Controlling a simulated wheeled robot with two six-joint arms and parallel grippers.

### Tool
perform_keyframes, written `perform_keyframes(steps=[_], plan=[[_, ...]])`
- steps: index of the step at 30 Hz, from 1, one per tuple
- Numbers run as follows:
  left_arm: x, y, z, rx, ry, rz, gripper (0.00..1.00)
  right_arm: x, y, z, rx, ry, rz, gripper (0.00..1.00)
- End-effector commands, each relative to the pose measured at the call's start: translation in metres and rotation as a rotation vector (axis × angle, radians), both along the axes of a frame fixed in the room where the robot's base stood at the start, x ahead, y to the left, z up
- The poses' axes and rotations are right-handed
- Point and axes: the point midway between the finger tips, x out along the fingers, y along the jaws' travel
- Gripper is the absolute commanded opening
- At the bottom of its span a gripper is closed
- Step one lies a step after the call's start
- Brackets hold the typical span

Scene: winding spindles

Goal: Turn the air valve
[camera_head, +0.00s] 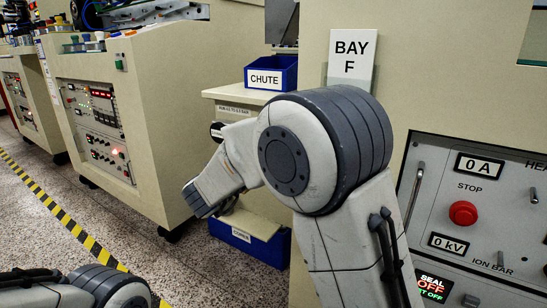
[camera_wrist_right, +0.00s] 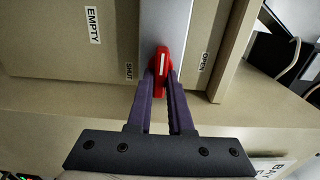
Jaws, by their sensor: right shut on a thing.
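The air valve has a red handle (camera_wrist_right: 162,58) with a white line on it, in front of a grey metal strip in the right wrist view. My right gripper (camera_wrist_right: 161,76) is shut on the handle, with one purple finger on each side. In the head view my right arm reaches left; its fingers and the valve cannot be made out there. Only part of my left arm shows at bottom left, without its gripper.
A blue CHUTE bin (camera_head: 271,73) stands on a beige cabinet behind my right arm. A panel with a red stop button (camera_head: 463,213) is at right. Beige machines stand at left. The speckled floor with yellow-black tape (camera_head: 75,218) is open there.

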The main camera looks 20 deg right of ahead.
Motion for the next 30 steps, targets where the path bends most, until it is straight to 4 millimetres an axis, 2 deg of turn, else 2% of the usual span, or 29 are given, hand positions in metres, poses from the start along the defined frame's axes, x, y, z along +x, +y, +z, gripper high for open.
perform_keyframes(steps=[14, 15, 17, 18, 26, 30], plan=[[0.0000, 0.0000, -0.0019, 0.000, 0.000, 0.000, 0.50, -0.0007, -0.0001, -0.0017, 0.012, -0.009, -0.002, 0.00], [0.0000, 0.0000, -0.0019, 0.000, 0.000, 0.000, 0.50, -0.0007, -0.0001, -0.0017, 0.012, -0.009, -0.002, 0.23], [0.0000, 0.0000, -0.0019, 0.000, 0.000, 0.000, 0.50, -0.0006, -0.0001, -0.0017, 0.012, -0.009, -0.002, 0.45], [0.0000, 0.0000, -0.0019, 0.000, 0.000, 0.000, 0.50, -0.0005, -0.0002, -0.0015, 0.012, -0.009, -0.001, 0.49], [0.0000, 0.0000, -0.0017, 0.000, 0.000, 0.000, 0.50, -0.0003, 0.0002, -0.0006, 0.010, -0.010, 0.000, 0.49], [0.0000, 0.0000, 0.0032, 0.000, 0.000, 0.000, 0.50, -0.0048, 0.0076, 0.0008, 0.010, -0.008, 0.003, 0.49]])
